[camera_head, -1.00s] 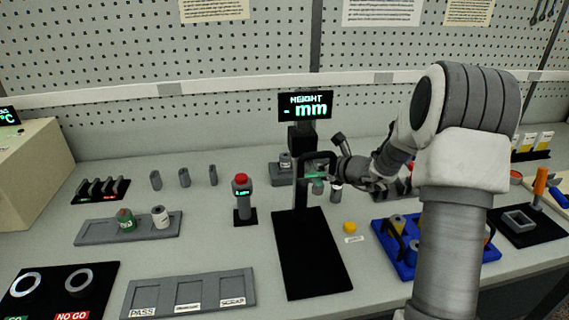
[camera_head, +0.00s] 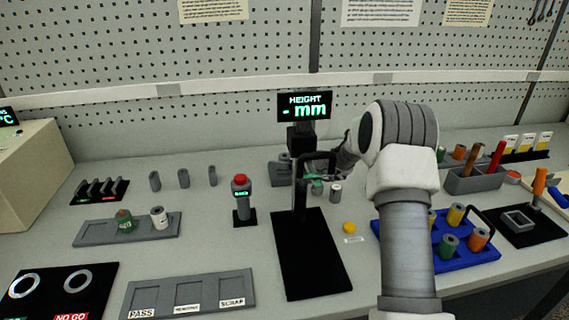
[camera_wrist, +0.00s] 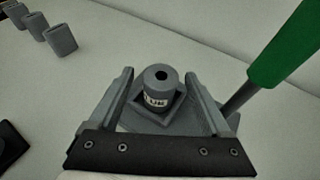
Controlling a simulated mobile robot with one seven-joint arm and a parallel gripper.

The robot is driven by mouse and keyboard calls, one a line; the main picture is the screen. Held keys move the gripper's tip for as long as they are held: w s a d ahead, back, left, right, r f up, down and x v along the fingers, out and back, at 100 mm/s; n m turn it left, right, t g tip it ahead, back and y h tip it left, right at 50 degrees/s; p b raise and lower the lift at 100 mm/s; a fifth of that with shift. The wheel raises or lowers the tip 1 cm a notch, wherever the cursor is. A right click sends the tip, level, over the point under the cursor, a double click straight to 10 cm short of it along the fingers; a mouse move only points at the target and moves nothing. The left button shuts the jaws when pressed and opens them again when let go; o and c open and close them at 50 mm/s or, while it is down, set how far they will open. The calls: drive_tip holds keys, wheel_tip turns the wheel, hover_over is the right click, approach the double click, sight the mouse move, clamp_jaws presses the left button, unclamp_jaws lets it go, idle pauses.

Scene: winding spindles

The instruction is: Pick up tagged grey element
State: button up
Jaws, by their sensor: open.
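The tagged grey element (camera_wrist: 158,92) is a short grey cylinder with a dark hole in its top and a white tag with dark lettering, only partly readable. In the wrist view it stands upright in a grey square holder (camera_wrist: 196,118). My gripper (camera_wrist: 160,79) is open, with one finger on each side of the cylinder. Gaps show between the fingers and the cylinder. In the head view the holder (camera_head: 278,177) is by the base of the height display, and the element there is largely hidden behind the gauge and my wrist.
A green part (camera_wrist: 287,45) on a grey rod rises close on the right in the wrist view. The height gauge's black plate (camera_head: 312,255) lies in front. Several grey blocks (camera_head: 183,178) stand to the left.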

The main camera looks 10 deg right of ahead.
drive_tip(key=c, duration=1.3)
clamp_jaws()
drive_tip(key=shift+r, duration=0.1)
